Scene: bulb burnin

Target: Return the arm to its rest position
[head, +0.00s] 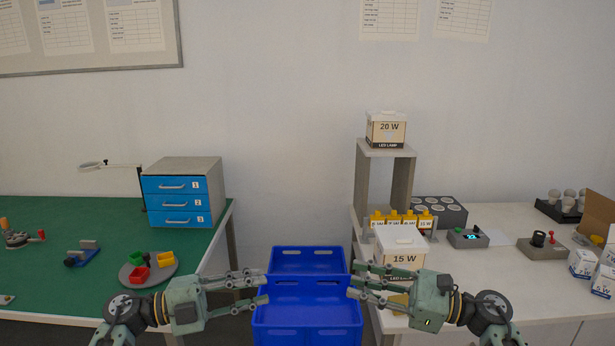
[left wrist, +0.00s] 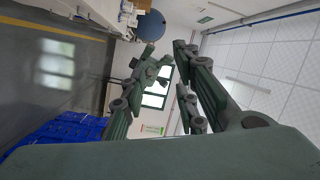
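My left gripper (head: 250,289) is in the lower middle of the head view, in front of the left part of the blue crates. Its fingers are spread apart and nothing is between them. The left wrist view shows its open fingers (left wrist: 158,95) with empty space between them. My right gripper (head: 369,285) faces it from the right, beside the 15 W box. Its fingers are also apart, and I see nothing held in them. Both arms come in from the bottom of the head view.
Blue crates (head: 307,318) stand between the green-topped table (head: 80,222) and the white table (head: 520,288). The 15 W box (head: 401,243) is close to my right gripper. A blue-drawer cabinet (head: 212,188), a wooden stand (head: 363,190) and a 20 W box (head: 386,128) are farther back.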

